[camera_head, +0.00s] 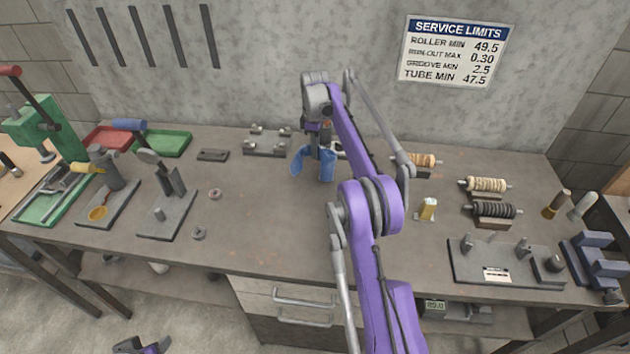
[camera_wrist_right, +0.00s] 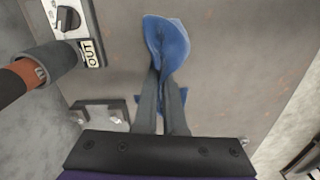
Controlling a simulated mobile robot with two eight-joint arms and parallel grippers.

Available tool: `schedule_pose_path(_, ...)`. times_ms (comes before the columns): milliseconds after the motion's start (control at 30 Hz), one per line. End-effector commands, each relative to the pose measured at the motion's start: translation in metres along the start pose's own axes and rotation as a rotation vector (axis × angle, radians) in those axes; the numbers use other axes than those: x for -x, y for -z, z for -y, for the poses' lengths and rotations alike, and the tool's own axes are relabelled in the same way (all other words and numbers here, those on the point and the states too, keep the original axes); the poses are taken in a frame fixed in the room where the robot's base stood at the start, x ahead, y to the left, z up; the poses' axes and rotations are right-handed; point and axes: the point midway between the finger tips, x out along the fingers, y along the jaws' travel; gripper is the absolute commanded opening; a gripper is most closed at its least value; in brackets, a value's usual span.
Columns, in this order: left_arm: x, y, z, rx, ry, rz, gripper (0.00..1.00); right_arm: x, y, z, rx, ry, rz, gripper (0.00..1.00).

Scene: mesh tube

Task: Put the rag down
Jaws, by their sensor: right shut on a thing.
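The blue rag (camera_head: 327,167) hangs from my right gripper (camera_head: 322,148) over the back middle of the bench (camera_head: 262,205). In the right wrist view the rag (camera_wrist_right: 168,42) is pinched between the two grey fingers (camera_wrist_right: 160,82), with folds sticking out past the tips and to the sides. I cannot tell whether its lower edge touches the bench. A purple and grey part of my left arm (camera_head: 150,348) shows at the bottom edge; its fingers are not clear.
A grey block fixture (camera_head: 267,141) stands left of the rag. Wound rollers (camera_head: 486,185) and a yellow-white block (camera_head: 428,209) are to the right. In the wrist view a box with a dial (camera_wrist_right: 68,18) and a dark cylinder (camera_wrist_right: 50,62) are close left. The middle front bench is clear.

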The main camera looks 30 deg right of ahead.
Motion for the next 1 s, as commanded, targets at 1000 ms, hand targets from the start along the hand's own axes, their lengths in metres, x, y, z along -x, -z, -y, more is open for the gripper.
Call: schedule_pose_path(1000,-0.004,-0.008,0.000,0.000,0.000,0.010,0.50,-0.007,0.052,0.013,-0.919,0.000,0.000,0.00)
